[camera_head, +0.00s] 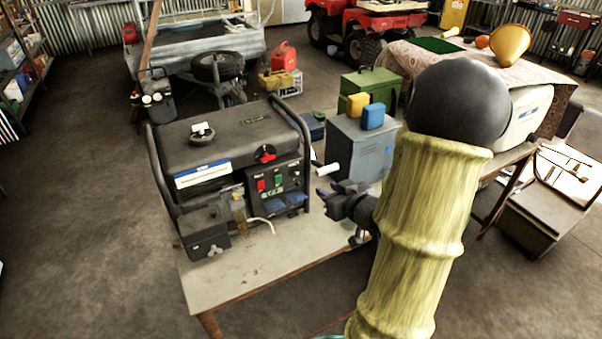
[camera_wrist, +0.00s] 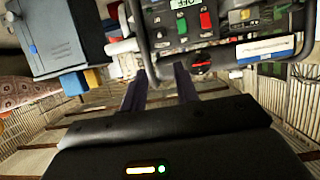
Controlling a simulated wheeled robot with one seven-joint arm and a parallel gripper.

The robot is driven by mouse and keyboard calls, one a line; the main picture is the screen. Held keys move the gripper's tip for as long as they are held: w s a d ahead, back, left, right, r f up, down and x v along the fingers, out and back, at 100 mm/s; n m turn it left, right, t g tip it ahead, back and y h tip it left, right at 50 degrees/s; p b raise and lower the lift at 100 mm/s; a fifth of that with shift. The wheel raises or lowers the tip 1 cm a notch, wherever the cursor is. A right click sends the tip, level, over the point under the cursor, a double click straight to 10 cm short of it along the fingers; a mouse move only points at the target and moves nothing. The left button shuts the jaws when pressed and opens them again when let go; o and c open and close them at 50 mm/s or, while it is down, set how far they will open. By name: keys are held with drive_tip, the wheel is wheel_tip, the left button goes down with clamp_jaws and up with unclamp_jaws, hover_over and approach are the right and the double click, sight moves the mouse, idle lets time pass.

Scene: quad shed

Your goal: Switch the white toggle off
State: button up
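The white toggle (camera_head: 327,170) is a short white cylinder jutting from the left side of a grey metal box (camera_head: 362,150), toward the generator. It also shows as a pale bar in the wrist view (camera_wrist: 121,46), next to the grey box (camera_wrist: 68,35). My gripper (camera_head: 328,195) is just below and in front of the toggle in the head view, apart from it as far as I can tell. In the wrist view my two dark fingers (camera_wrist: 160,85) stand apart with nothing between them, and the toggle is up and left of their tips. The toggle's exact tilt is unclear.
A black generator (camera_head: 230,160) with a tubular frame stands close left of my gripper; its frame bar (camera_wrist: 140,45) passes near my fingertips. A yellow and a blue block (camera_head: 372,116) sit on the grey box. The table's front (camera_head: 260,275) is mostly clear.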

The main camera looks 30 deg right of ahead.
sight(296, 173)
drive_tip(key=p+x, duration=0.7)
drive_tip(key=x, duration=0.9)
drive_tip(key=shift+w+a+f, duration=0.1)
drive_tip(key=shift+w+f, duration=0.15)
drive_tip(key=shift+w, duration=0.1)
clamp_jaws()
